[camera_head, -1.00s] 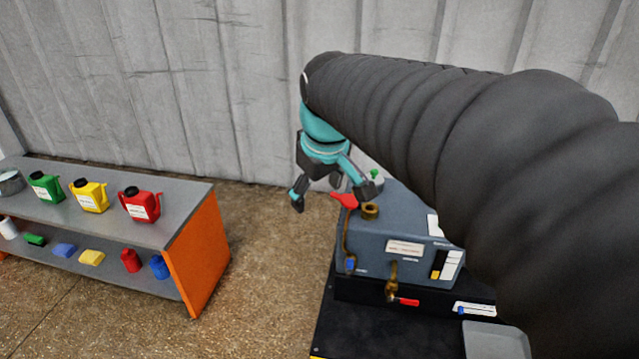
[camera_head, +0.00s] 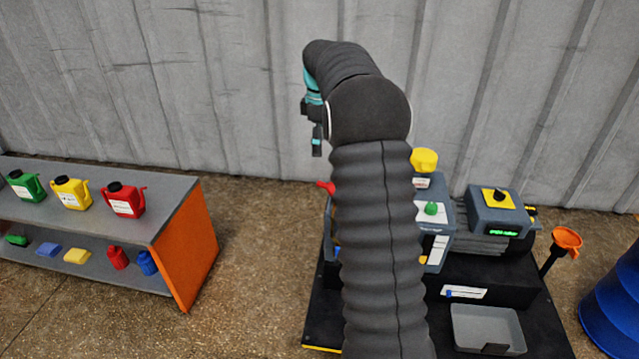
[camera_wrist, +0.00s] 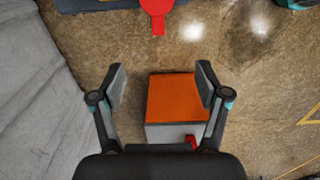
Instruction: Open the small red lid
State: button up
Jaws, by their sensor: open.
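A small red part (camera_head: 326,187), which looks like the red lid, shows at the left edge of the grey machine (camera_head: 436,247), partly hidden behind my arm. In the wrist view a flat red piece with a short tab (camera_wrist: 157,12) shows at the top edge, beyond my fingertips and cut off by the frame. My gripper (camera_head: 317,140) is above the red part in the head view, seen side-on and partly hidden by my arm. In the wrist view my gripper (camera_wrist: 161,82) is open, with nothing between its fingers and apart from the red piece.
A shelf with an orange end (camera_head: 190,250) stands left, holding green, yellow and red cans (camera_head: 123,199). A yellow cap (camera_head: 424,160), a grey tray (camera_head: 487,328), an orange funnel (camera_head: 567,238) and a blue barrel (camera_head: 612,300) are right. Bare floor separates shelf and machine.

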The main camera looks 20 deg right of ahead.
aim_at(319, 183)
notch_tip(319, 183, down, 14)
jog(key=shift+w+d+f+b, duration=0.1)
jog(key=shift+b, duration=0.7)
grip_shut()
